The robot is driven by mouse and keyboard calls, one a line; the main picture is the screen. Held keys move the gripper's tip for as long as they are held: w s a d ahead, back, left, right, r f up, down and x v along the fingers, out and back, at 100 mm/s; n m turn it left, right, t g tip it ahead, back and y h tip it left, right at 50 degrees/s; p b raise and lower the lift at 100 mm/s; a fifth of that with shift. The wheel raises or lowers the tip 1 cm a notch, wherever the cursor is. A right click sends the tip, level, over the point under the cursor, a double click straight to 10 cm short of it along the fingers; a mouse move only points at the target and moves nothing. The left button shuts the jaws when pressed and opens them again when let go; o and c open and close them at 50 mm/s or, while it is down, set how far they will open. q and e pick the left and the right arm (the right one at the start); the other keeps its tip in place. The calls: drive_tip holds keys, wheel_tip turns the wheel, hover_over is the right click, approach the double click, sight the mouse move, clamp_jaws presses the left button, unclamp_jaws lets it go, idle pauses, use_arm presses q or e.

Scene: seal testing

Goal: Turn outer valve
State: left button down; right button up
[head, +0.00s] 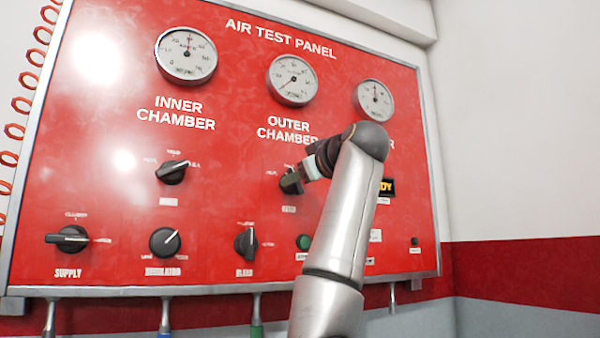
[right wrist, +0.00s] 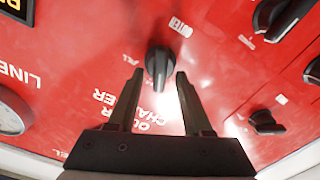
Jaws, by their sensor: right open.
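The outer valve is a black knob (head: 289,186) below the "OUTER CHAMBER" label on the red air test panel (head: 230,110). My right gripper (head: 305,175) is in front of it in the head view and partly hides it. In the right wrist view the knob (right wrist: 158,62) lies between the fingertips of my open right gripper (right wrist: 160,76), with a gap showing on each side. The knob's handle points down toward the gripper in that view. How deep the fingers reach around it is hard to tell. My left gripper is not in view.
The inner chamber knob (head: 172,172) is to the left. Supply (head: 67,238), a round knob (head: 165,242) and bleed (head: 246,243) line the bottom, with a green button (head: 304,242) beside them. Gauges (head: 292,80) run along the top. My right arm hides part of the panel's right side.

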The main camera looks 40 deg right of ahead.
clamp_jaws()
idle(0.3)
idle(0.3)
